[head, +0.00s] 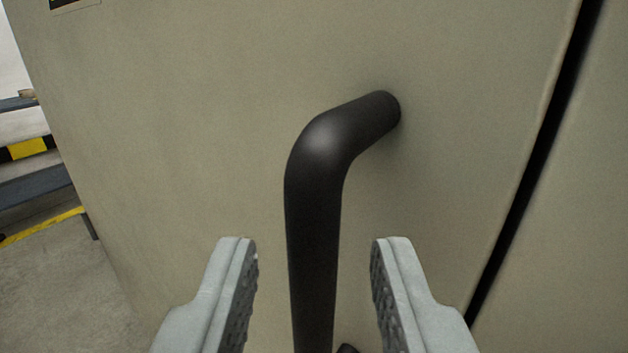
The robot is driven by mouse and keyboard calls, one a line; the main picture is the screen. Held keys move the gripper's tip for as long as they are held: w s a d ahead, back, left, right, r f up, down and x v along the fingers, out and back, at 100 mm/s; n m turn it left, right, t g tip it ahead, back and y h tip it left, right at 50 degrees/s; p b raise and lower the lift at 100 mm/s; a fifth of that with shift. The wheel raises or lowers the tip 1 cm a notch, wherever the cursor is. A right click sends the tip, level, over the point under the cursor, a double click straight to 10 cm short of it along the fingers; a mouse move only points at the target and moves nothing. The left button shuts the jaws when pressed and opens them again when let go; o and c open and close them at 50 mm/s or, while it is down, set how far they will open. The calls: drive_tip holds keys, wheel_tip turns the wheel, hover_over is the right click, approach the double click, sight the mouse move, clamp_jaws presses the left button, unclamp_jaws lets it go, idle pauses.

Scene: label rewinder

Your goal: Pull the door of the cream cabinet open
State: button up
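The cream cabinet's door (180,130) fills most of the head view. A black bar handle (312,230) stands out from it, with its upper end bent back into the door face. My gripper (314,250) is open, with one grey finger on each side of the handle's straight part. A gap shows between the handle and each finger, so neither appears to touch it. The lower part of the handle runs out of the bottom of the view.
A dark gap (530,180) runs along the door's right edge, with another cream panel (575,230) beyond it. At the left, past the cabinet's edge, are grey concrete floor (60,290) and a dark structure with yellow-black striping (28,148).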

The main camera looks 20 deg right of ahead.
drive_tip(key=shift+x, duration=1.3)
clamp_jaws()
